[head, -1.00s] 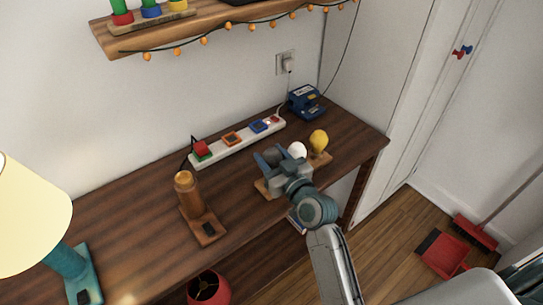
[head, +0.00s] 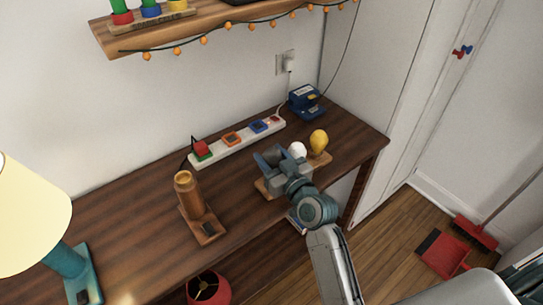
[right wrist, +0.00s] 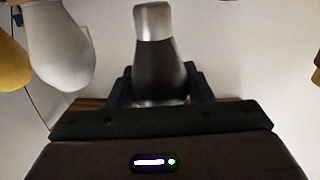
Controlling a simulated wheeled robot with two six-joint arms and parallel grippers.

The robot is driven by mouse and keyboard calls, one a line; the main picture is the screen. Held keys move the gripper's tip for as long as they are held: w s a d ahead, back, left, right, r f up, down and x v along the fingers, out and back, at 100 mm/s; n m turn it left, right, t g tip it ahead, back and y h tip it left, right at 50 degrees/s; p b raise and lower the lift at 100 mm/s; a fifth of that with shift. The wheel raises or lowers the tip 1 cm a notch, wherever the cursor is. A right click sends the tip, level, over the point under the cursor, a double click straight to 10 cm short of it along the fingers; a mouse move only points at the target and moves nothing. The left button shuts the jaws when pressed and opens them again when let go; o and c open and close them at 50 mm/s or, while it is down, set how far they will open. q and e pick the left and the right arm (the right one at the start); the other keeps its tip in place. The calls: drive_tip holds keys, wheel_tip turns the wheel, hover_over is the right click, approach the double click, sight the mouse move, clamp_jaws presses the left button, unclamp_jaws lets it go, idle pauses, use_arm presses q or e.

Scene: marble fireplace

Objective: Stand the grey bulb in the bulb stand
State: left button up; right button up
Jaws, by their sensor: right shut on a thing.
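My right gripper (head: 272,160) is shut on the grey bulb, low over the left part of the bulb stand. In the right wrist view the grey bulb (right wrist: 158,65) sits between the fingers, its dark glass near them and its silver cap pointing to the picture's top. The wooden bulb stand (head: 262,188) lies on the desk, partly hidden by my gripper. A white bulb (head: 298,149) and a yellow bulb (head: 319,140) stand upright on it, to the right of my gripper. I cannot tell whether the grey bulb's cap touches the stand. My left gripper is out of view.
A power strip (head: 240,141) with coloured plugs and a blue device (head: 306,102) are behind the stand. A brown cylinder (head: 188,196) on a wooden base stands to the left, and a lamp (head: 30,215) farther left. The desk (head: 135,210) between these is clear.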

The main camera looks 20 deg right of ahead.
sight(272, 165)
drive_tip(key=shift+f, duration=0.15)
idle(0.3)
drive_tip(key=shift+f+b, duration=1.45)
drive_tip(key=shift+b, duration=0.05)
drive_tip(key=o, duration=1.1)
drive_tip(key=shift+c, duration=0.2)
drive_tip(key=shift+r, duration=0.1)
drive_tip(key=b+v, duration=0.1)
drive_tip(key=v, duration=0.9)
drive_tip(key=shift+s+b, duration=0.4)
